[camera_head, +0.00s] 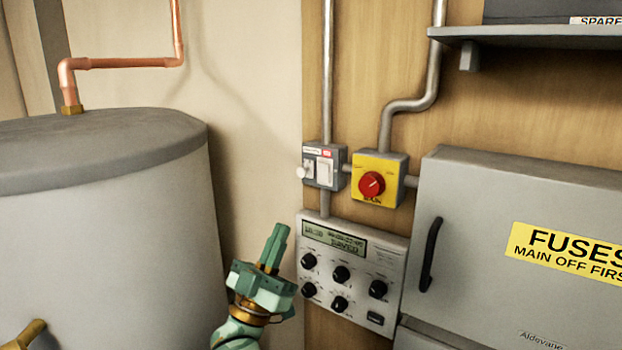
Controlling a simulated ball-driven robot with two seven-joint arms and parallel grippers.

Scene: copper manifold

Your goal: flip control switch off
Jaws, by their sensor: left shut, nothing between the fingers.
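The likely control switch is a white rocker (324,171) on a small grey box (311,184) on the wooden panel, with small labels above it and a round whitish knob (302,172) at its left side. Which way the rocker is tipped is too small to tell. My left gripper (277,234) is green, shut and empty. In the picture it points upward, below and left of the switch box and apart from it. My right gripper is not in view.
A yellow box with a red rotary knob (372,185) is right of the switch. A control panel with dials (350,270) is below. A grey fuse cabinet (480,215) stands at right, a grey tank (100,220) at left. Bare wall lies between.

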